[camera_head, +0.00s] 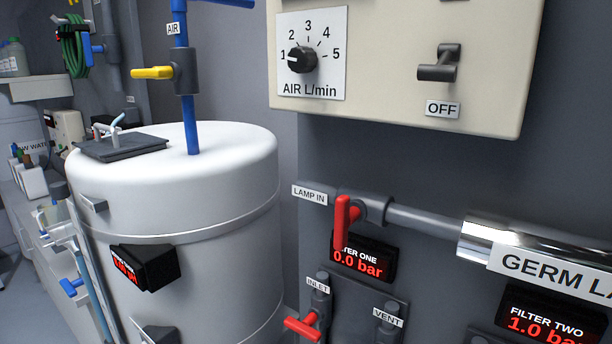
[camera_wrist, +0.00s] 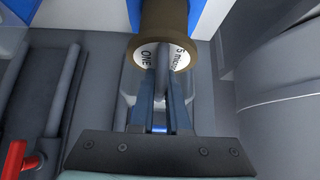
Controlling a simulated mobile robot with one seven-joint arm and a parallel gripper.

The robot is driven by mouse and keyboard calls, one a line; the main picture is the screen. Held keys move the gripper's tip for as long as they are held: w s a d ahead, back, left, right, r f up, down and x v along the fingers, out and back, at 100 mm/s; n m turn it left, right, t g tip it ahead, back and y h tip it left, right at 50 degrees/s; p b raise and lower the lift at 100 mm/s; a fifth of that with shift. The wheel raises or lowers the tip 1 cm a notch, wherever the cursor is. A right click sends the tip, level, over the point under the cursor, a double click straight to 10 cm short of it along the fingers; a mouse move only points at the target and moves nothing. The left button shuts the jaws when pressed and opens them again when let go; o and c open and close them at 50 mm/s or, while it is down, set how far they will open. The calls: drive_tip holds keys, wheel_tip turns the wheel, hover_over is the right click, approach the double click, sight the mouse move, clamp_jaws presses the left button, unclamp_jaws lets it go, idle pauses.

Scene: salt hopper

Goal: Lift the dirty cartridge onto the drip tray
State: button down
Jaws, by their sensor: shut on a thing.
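The cartridge (camera_wrist: 165,16) shows in the wrist view as a brown cylinder at the top middle. Its end faces the camera, with a brown rim and a white label reading "ONE" and "5 micron". My gripper (camera_wrist: 163,86) is shut on a narrow grey part at the labelled end of the cartridge. The far end of the cartridge is cut off by the picture's top edge. I cannot make out the drip tray in either view. Neither my gripper nor the cartridge shows in the head view.
A white tank (camera_head: 185,200) stands at the left in the head view. The filter one display (camera_head: 362,261) reads 0.0 bar, near red handles (camera_head: 342,220). A grey pipe (camera_head: 425,218) runs right. In the wrist view, a red handle (camera_wrist: 18,160) is at lower left.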

drive_tip(key=shift+r+p, duration=1.65)
drive_tip(key=shift+r, duration=0.55)
